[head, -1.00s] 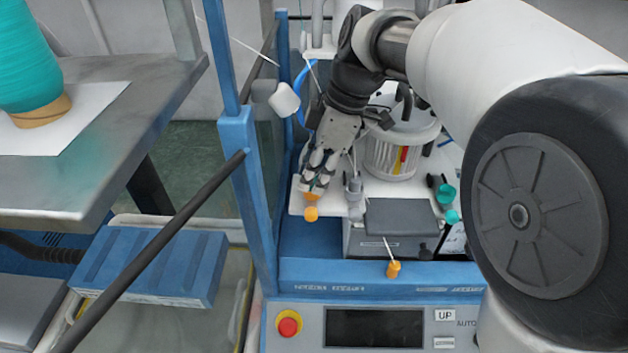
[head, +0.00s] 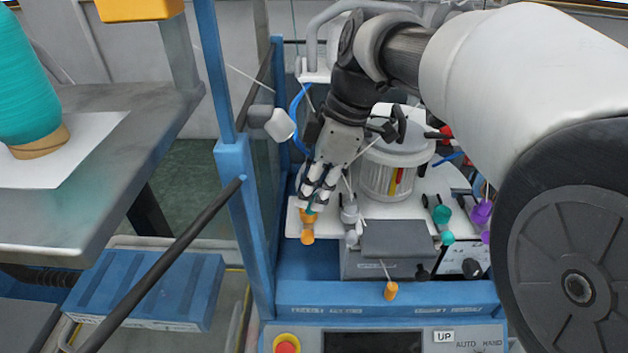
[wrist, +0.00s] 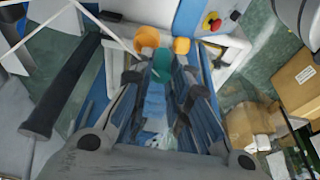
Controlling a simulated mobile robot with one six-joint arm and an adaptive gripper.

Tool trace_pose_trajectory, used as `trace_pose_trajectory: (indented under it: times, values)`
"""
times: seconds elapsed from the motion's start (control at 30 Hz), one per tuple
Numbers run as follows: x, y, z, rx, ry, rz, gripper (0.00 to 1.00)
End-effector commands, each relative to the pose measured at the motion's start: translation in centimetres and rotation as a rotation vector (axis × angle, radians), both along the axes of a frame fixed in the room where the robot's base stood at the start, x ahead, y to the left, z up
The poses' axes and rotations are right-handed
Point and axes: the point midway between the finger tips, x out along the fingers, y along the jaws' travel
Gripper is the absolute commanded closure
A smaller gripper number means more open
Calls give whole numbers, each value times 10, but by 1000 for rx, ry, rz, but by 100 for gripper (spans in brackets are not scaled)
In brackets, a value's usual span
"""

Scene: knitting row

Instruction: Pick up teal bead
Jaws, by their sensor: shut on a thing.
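The teal bead (wrist: 163,65) sits between the fingertips of my gripper (wrist: 158,78) in the wrist view. My gripper is shut on it. In the head view a small bit of the teal bead (head: 318,208) shows at the tips of my gripper (head: 316,200), mostly hidden by the fingers. It is just above the orange pieces (head: 307,228) on the white plate. I cannot tell whether it touches them. The orange pieces also show just beyond the bead in the wrist view (wrist: 146,38).
Other teal pieces (head: 442,214) and purple pieces (head: 481,212) stand to the right. A grey box (head: 398,240) and a white ribbed cylinder (head: 388,178) stand close to my gripper's right. A blue post (head: 240,190) rises on the left.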

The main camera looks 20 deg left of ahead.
Motion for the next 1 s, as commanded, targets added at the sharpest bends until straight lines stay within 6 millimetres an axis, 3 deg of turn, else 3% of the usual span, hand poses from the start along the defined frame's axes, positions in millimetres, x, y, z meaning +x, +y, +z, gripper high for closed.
trace_pose_trajectory:
  times: [0.5,0.73,1.0]
  values:
    - [-103,-55,0,2,-3,-1,92]
    - [-129,-68,0,0,-2,-1,92]
    - [-138,-73,0,0,-2,-1,92]
